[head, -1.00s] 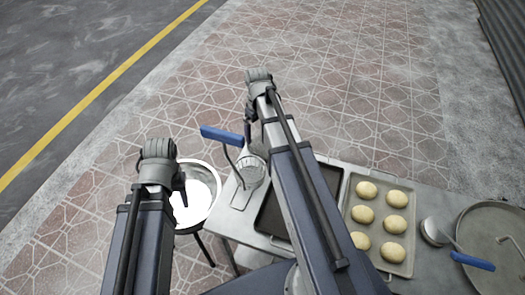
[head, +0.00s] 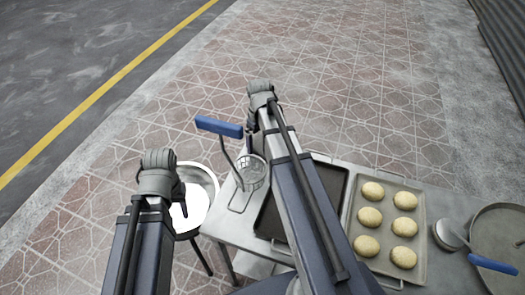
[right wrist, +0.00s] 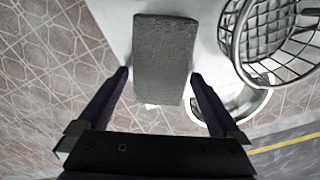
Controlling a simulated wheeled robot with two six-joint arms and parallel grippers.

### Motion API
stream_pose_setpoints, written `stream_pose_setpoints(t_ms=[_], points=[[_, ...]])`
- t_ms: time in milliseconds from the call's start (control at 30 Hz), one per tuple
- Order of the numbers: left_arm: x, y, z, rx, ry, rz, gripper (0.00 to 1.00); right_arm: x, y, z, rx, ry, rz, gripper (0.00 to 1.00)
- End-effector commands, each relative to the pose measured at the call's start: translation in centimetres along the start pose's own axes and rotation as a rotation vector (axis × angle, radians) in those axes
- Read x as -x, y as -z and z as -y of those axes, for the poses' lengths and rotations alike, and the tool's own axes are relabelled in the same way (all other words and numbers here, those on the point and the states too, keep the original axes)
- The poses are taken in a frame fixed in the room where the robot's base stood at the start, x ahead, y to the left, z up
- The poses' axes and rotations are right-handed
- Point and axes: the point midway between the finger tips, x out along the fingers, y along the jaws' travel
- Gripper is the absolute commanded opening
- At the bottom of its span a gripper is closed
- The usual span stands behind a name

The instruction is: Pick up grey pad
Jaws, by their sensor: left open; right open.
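The grey pad (right wrist: 165,45) is a flat, rough rectangle on the pale table surface in the right wrist view. My right gripper (right wrist: 158,78) is open and empty, with one finger to each side of the pad's near end; I cannot tell whether either touches it. In the head view my right gripper (head: 262,98) is over the table's far left side, and I do not see the pad there. My left gripper (head: 163,172) is open beside the white bowl, left of the table, with nothing visible in it.
A wire basket (head: 250,172) with a blue handle (head: 218,127) stands close by; it also shows in the right wrist view (right wrist: 275,35). A white bowl (head: 203,190), a dark tray (head: 328,180), a bun tray (head: 362,268) and a round pan (head: 505,240) crowd the area.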

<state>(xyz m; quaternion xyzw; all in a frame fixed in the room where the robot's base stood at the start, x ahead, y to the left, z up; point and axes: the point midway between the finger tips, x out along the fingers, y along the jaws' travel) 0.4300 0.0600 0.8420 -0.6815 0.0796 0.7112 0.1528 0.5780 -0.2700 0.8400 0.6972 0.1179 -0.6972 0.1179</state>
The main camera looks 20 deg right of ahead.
Motion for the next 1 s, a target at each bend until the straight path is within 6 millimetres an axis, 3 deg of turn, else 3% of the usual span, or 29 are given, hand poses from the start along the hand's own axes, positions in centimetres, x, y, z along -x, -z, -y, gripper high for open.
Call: stream_pose_setpoints(t_ms=[67,167,767,1000], points=[[0.09,-0.01,0.01,0.000,0.000,0.000,0.50,0.09,0.01,0.01,0.000,0.000,0.000,1.00],[0.09,-0.01,0.01,0.000,0.000,0.000,0.50,0.09,0.01,0.02,0.000,0.000,0.000,0.90],[0.08,-0.01,0.01,0.000,0.000,0.000,0.50,0.08,0.01,0.01,0.000,0.000,0.000,0.22],[0.25,-0.02,0.03,0.000,0.000,0.000,0.50,0.25,0.01,0.01,0.000,0.000,0.000,0.20]])
